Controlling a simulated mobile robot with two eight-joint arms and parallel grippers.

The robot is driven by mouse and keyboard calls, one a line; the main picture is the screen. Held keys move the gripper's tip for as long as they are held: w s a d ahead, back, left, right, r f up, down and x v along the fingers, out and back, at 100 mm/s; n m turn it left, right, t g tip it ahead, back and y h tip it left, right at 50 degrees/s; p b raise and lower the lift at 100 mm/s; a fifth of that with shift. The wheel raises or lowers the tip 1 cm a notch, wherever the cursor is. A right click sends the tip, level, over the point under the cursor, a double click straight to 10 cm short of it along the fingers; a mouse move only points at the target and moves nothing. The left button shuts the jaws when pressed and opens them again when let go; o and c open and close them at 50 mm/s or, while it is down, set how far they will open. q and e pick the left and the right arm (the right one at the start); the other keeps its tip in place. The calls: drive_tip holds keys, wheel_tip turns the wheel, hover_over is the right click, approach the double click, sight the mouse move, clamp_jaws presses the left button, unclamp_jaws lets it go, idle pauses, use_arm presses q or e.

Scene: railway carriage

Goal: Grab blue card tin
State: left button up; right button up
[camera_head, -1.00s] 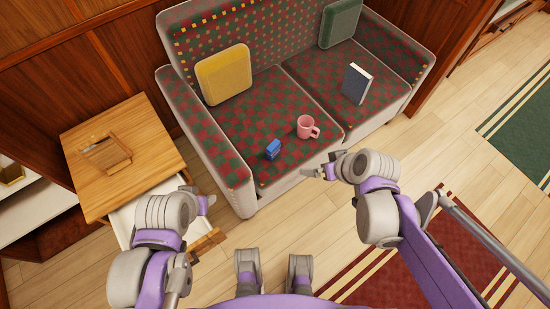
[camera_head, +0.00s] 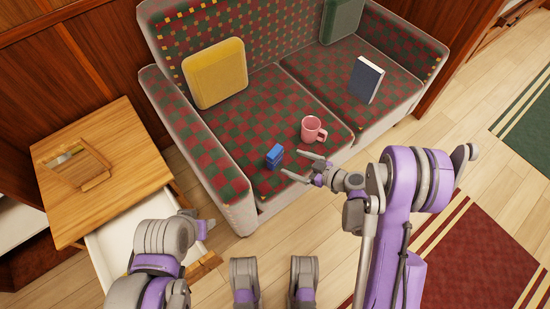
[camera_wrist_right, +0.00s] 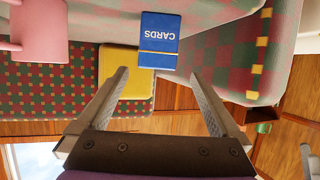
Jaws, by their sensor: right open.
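The blue card tin (camera_head: 274,156) stands on the checked seat of the sofa, near its front edge. In the right wrist view the tin (camera_wrist_right: 159,40) shows upside-down "CARDS" lettering and sits just beyond the fingertips, between their lines. My right gripper (camera_head: 292,164) is open and empty, close in front of the tin at the seat's front edge; its two fingers also show in the right wrist view (camera_wrist_right: 159,76). My left gripper (camera_head: 207,226) is low at the left, by the open drawer; its fingers are too small and partly hidden to judge.
A pink mug (camera_head: 313,129) stands right of the tin, near my right gripper. A dark book (camera_head: 366,80) stands farther right. A yellow cushion (camera_head: 215,73) leans on the backrest. A wooden table (camera_head: 125,150) with an open white drawer (camera_head: 120,243) is at the left.

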sight(278, 155)
drive_tip(key=x, duration=0.4)
drive_tip(key=shift+a, duration=0.15)
drive_tip(key=b+x, duration=0.1)
drive_tip(key=x, duration=0.4)
drive_tip(key=shift+w+a, duration=0.1)
drive_tip(key=shift+w, duration=0.3)
drive_tip(key=c, duration=1.3)
